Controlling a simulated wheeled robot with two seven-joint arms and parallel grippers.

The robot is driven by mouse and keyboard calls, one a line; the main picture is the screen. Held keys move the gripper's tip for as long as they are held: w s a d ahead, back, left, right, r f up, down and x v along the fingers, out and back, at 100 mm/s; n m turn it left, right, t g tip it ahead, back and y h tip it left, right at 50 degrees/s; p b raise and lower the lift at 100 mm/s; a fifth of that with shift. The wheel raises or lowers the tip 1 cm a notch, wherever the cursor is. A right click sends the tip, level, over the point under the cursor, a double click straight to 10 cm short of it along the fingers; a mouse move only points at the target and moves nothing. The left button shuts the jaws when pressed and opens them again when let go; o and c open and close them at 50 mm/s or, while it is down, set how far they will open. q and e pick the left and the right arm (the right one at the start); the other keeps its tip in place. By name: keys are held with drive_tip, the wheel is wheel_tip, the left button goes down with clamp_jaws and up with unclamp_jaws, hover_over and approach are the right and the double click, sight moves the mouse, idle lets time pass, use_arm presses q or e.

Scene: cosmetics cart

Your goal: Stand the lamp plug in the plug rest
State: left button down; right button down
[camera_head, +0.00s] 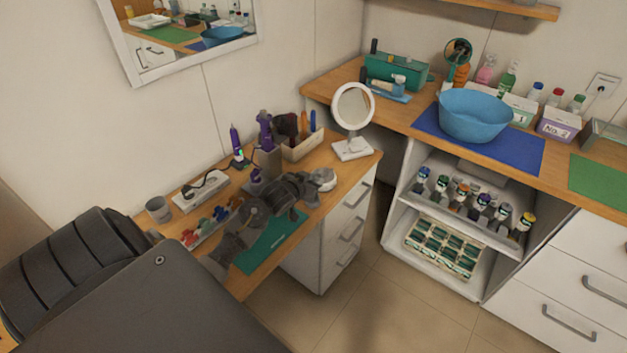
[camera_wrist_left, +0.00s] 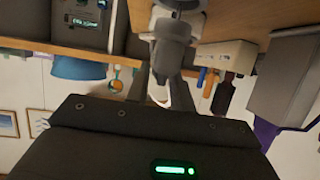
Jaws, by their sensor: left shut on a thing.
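My left gripper (camera_head: 318,178) reaches over the small wooden desk near its right edge. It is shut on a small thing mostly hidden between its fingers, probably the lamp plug. The wrist view shows the gripper's grey fingers (camera_wrist_left: 166,62) close together; the held thing's outline is not clear there. A white rounded thing (camera_head: 327,184) shows right at the fingertips; I cannot tell whether it is held or stands on the desk. The round white-framed mirror lamp (camera_head: 352,106) stands just behind, on the desk's back corner. I cannot pick out the plug rest with certainty. My right gripper is not in view.
A cream organizer (camera_head: 303,146) with brushes stands behind my arm. A white strip with a dark cord (camera_head: 203,190), a grey cup (camera_head: 158,209) and purple tools (camera_head: 236,144) are to the left. A green mat (camera_head: 270,247) lies under my arm. The blue bowl (camera_head: 474,116) stands right.

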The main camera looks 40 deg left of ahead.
use_arm(q)
drive_tip(key=shift+f+b, duration=0.7)
drive_tip(key=shift+f, duration=0.85)
drive_tip(key=c, duration=1.1)
unclamp_jaws()
drive_tip(key=shift+c, duration=0.2)
drive_tip(key=v, duration=1.1)
drive_tip(key=shift+w+r, duration=0.1)
drive_tip(key=shift+w, duration=0.05)
